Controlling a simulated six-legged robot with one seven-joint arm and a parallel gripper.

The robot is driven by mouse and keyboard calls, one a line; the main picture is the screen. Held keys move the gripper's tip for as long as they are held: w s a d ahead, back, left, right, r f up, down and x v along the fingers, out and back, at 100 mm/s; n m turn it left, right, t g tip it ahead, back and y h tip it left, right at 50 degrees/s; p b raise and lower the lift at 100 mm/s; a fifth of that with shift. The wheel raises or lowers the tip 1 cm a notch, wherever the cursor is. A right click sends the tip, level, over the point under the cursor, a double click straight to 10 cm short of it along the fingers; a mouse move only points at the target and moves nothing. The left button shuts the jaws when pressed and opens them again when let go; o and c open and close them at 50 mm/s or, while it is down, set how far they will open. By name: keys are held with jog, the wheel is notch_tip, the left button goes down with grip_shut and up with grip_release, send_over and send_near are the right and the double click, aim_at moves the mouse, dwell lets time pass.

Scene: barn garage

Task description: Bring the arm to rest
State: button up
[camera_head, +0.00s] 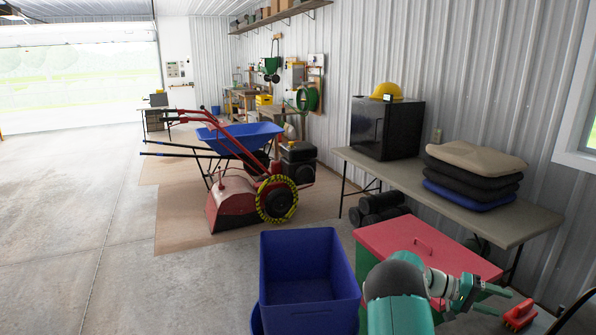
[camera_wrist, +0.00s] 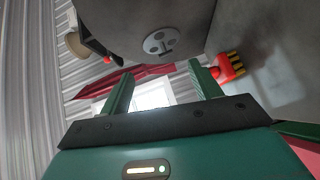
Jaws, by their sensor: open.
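My arm reaches out at the lower right of the head view, low beside the red-lidded chest (camera_head: 425,248). My gripper (camera_head: 503,301) is at its right end, pointing right in the picture. In the wrist view my gripper (camera_wrist: 160,75) shows two green fingers set wide apart, with nothing held between them.
A blue open bin (camera_head: 310,238) stands left of the chest. A long table (camera_head: 462,197) along the wall holds a black microwave-like box (camera_head: 386,130) and stacked cushions (camera_head: 474,172). A blue wheelbarrow (camera_head: 239,137) and red tiller (camera_head: 232,203) stand farther back. The floor at left is clear.

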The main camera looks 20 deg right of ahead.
jog(key=s+a+r+n+t+y, duration=0.1)
jog(key=a+r+t+y, duration=0.25)
jog(key=a, duration=0.55)
jog(key=a+r+n+t+y, duration=0.1)
jog(key=a+r+t+y, duration=0.3)
jog(key=a, duration=0.6)
jog(key=s+a+r+n+t, duration=0.1)
jog(key=a+r+n+t, duration=0.1)
jog(key=a+r, duration=0.5)
jog(key=s+a+r+n+t+y, duration=0.1)
jog(key=s+a, duration=0.5)
jog(key=a, duration=0.7)
jog(key=s+a+n+t+y, duration=0.4)
jog(key=s+a+t, duration=0.1)
jog(key=a, duration=0.8)
jog(key=shift+s+a+r+t+y, duration=0.2)
jog(key=shift+s+r+t+y, duration=0.15)
jog(key=shift+s, duration=0.35)
jog(key=shift+c, duration=0.4)
